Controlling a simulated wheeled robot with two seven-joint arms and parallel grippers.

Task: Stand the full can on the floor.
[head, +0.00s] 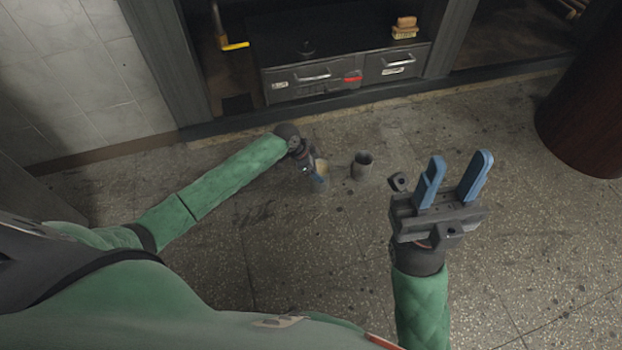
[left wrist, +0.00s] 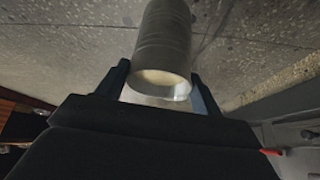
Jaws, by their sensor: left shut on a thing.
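My left gripper (head: 311,171) is shut on a grey metal can (head: 321,178), low near the floor in the head view. The can's top looks pale tan. In the left wrist view the can (left wrist: 163,40) lies between the two dark fingers, and a cream-coloured surface shows inside its near rim. The can looks about upright; I cannot tell whether its base touches the floor. A second grey can (head: 362,168) stands upright just to the right, apart from the held one, with a dark opening. My right gripper (head: 458,182) is open and empty, raised at the right.
The speckled stone floor (head: 300,270) is broadly clear around the cans. Behind is a dark grill unit with drawers (head: 320,80) and a brush (head: 404,28) on top. A yellow-handled tool (head: 235,46) hangs at its left. A dark reddish cylinder (head: 585,115) stands at the far right.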

